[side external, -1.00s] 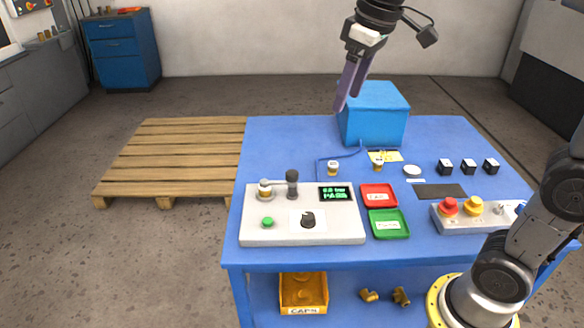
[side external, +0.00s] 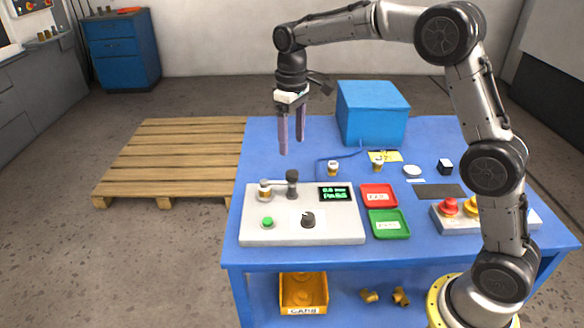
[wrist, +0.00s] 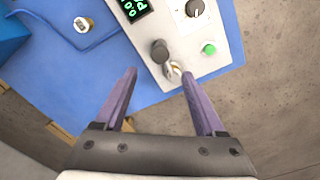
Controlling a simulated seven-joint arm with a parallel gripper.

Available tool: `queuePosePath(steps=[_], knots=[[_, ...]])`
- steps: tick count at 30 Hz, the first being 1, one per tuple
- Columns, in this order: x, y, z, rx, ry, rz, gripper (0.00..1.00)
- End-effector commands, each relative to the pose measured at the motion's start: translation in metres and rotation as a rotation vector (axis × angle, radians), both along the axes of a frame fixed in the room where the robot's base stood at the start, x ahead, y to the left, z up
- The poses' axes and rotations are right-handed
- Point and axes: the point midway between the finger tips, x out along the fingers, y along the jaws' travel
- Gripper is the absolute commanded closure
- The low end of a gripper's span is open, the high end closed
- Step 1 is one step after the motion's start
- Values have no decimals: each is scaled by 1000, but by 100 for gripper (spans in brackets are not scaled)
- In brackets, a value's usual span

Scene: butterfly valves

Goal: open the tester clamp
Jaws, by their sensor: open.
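The tester (side external: 340,230) is a light grey box at the front left of the blue table. Its clamp has a dark upright handle (side external: 292,184) with an arm reaching left to a brass and white valve (side external: 264,190) at the tester's back left. The tester's screen (side external: 336,194) shows green text that reads PASS. My gripper (side external: 292,150) is open and empty, in the air above and behind the clamp handle. In the wrist view, the clamp handle (wrist: 159,50) lies beyond and between my open fingers (wrist: 160,75), with the valve partly hidden beside it.
A red tray (side external: 378,188) and a green tray (side external: 388,232) lie right of the tester. Two small valves (side external: 333,168) (side external: 377,165) stand behind. A blue box (side external: 372,112) stands at the back. A button panel (side external: 450,218) is partly behind my arm.

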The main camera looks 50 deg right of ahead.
Motion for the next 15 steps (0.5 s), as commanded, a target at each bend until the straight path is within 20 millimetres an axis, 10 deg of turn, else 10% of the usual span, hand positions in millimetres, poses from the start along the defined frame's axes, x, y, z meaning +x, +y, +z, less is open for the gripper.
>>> queuePosePath(steps=[15], knots=[[0,0,-82,0,0,0,28]])
